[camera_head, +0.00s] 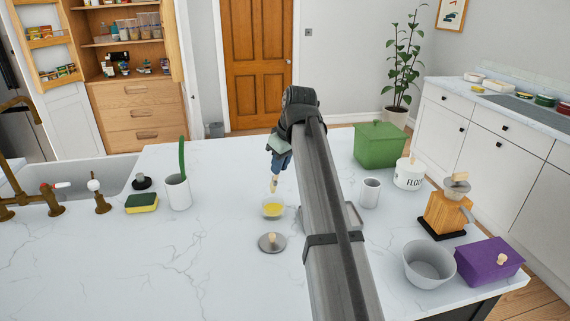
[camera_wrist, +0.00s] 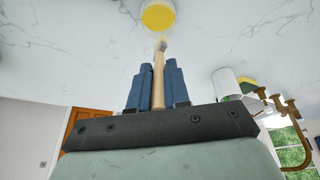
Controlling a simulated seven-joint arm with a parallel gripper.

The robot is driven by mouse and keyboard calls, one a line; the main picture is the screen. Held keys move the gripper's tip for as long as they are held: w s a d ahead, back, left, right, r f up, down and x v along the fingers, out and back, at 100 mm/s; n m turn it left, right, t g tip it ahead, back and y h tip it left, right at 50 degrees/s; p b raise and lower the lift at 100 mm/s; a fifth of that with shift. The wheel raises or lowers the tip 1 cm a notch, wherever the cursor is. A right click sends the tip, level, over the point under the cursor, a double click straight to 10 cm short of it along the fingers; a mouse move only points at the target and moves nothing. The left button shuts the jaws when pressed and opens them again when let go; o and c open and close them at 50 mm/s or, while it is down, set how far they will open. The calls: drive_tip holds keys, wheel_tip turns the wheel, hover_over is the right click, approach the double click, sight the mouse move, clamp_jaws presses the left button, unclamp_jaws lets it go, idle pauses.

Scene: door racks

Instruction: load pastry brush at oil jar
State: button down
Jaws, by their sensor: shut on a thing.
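My gripper (camera_head: 275,166) is shut on the wooden handle of the pastry brush (camera_head: 273,184) and holds it bristles down. In the wrist view the brush (camera_wrist: 159,70) stands out between the blue fingers of my gripper (camera_wrist: 158,85). The oil jar (camera_head: 273,209) is a small clear jar of yellow oil on the counter, directly below the brush. In the wrist view the yellow oil of the jar (camera_wrist: 158,17) lies just beyond the brush tip. I cannot tell whether the bristles touch the oil. A round grey lid with a knob (camera_head: 271,242) lies on the counter in front of the jar.
A white mug (camera_head: 370,192), a flour canister (camera_head: 408,174) and a green box (camera_head: 379,146) stand to the right. A grinder (camera_head: 446,208), a grey bowl (camera_head: 429,266) and a purple box (camera_head: 488,262) are farther right. A white cup (camera_head: 177,192) and a sponge (camera_head: 141,203) stand left.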

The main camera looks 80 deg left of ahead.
drive_tip(key=shift+f, duration=2.95)
drive_tip(key=shift+f, duration=0.55)
drive_tip(key=shift+r, duration=0.15)
drive_tip(key=shift+r, duration=3.4)
drive_tip(key=shift+w, duration=0.1)
